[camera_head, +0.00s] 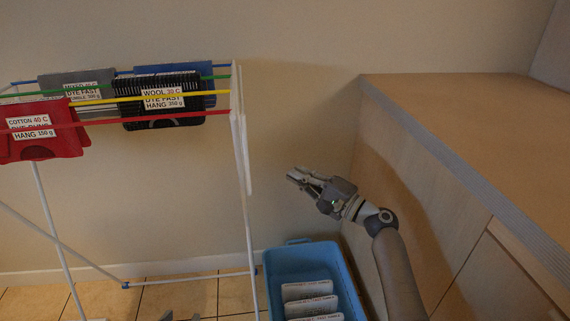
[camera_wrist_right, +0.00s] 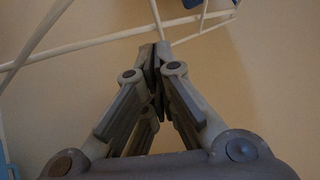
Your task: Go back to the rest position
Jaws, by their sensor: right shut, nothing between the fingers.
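My right gripper (camera_head: 300,177) is shut and empty. It hangs in the air between the drying rack and the wooden counter, above the blue basket. Its closed fingers (camera_wrist_right: 158,50) also show in the right wrist view, with nothing between them.
The white drying rack (camera_head: 244,150) stands at left, with red (camera_head: 45,145), black (camera_head: 160,115), grey and blue labelled cloths on coloured lines. The blue basket (camera_head: 275,262) on the tiled floor holds several labelled items (camera_head: 306,290). The counter (camera_head: 480,120) stands close at right.

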